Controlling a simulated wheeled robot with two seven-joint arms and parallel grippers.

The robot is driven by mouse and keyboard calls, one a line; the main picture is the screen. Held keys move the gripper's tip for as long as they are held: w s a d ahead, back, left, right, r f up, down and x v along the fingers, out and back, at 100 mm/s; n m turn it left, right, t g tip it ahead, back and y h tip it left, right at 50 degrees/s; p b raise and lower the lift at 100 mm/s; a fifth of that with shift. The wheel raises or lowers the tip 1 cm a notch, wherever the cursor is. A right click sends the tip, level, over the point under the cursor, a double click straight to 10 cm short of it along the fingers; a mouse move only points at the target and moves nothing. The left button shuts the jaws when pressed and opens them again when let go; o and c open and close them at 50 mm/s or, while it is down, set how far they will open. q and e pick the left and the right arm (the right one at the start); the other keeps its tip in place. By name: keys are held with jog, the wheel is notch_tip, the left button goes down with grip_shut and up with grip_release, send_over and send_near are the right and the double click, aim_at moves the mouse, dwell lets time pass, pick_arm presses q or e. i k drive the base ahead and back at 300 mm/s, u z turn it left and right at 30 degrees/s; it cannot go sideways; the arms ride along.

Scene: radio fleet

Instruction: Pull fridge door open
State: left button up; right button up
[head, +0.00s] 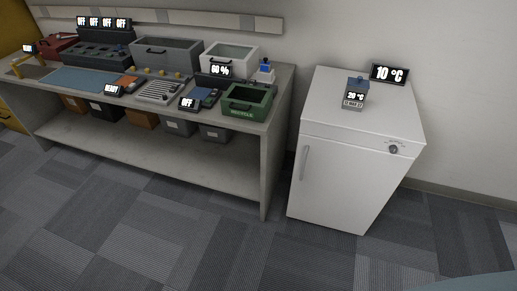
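A small white fridge (347,150) stands on the carpet at the right of the head view, against the wall. Its front door (335,185) looks shut, with no gap showing. A vertical handle (304,163) sits near the door's left edge. A round dark lock or knob (393,149) is at the upper right of the front. Neither of my grippers shows in the view, and nothing touches the handle.
A grey workbench (180,162) with bins, trays and a green box (247,101) stands left of the fridge. A small device (355,93) sits on the fridge top, near a "10 °C" display (389,74). The carpet (150,230) in front is clear.

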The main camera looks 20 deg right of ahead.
aim_at(341, 186)
jog(key=z, duration=0.05)
jog(key=i, duration=1.15)
jog(key=z, duration=0.95)
jog(key=i, duration=0.4)
jog(key=z, duration=0.25)
